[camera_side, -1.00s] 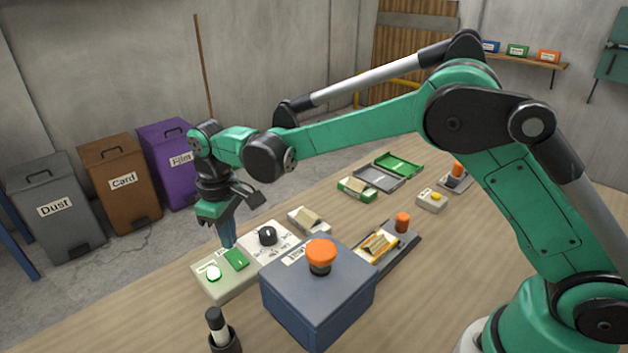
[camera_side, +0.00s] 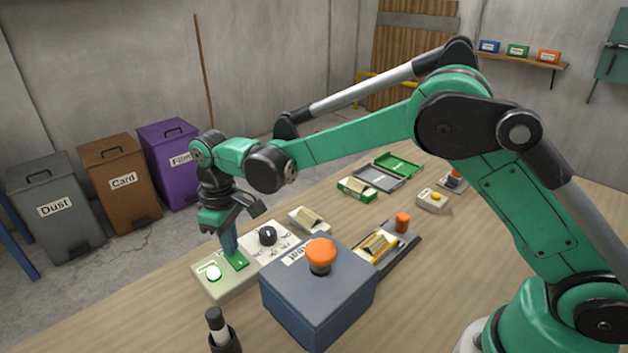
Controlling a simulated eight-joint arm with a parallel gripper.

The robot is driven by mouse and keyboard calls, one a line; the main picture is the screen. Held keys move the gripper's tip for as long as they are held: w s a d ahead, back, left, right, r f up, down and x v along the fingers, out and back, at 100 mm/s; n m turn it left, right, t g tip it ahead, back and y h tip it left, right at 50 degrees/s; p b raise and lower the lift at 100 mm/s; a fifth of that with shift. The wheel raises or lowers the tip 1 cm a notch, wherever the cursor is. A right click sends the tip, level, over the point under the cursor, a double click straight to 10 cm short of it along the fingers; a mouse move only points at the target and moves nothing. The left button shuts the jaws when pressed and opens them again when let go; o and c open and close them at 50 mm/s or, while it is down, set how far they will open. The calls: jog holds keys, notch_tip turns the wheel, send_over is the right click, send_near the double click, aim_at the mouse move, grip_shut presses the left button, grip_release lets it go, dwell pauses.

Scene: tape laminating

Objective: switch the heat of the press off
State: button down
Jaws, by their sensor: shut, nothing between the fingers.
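A pale switch box (camera_side: 222,285) stands on the table at the lower left, with a small label too small to read. I cannot tell which way the rocker is tipped. A blue-grey box (camera_side: 318,295) with an orange mushroom knob (camera_side: 321,252) stands right of the switch box.
A white panel with a black dial (camera_side: 267,236) lies just behind the switch box. A black holder with a dark-capped stick (camera_side: 219,330) stands in front. Trays (camera_side: 400,165) and small boxes lie farther back. Three bins (camera_side: 112,178) stand off the table at left.

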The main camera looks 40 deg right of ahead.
jog(key=shift+f, duration=0.25)
jog(key=shift+r, duration=3.5)
jog(key=s+d+r+m+t, duration=0.3)
jog(key=s+d+r+t, duration=0.1)
jog(key=s+d+r, duration=0.3)
jog(key=s+d+f+m+t, duration=0.3)
jog(key=s+d, duration=0.3)
jog(key=s, duration=0.2)
jog(key=shift+d+f, duration=0.25)
jog(key=shift+f, duration=0.1)
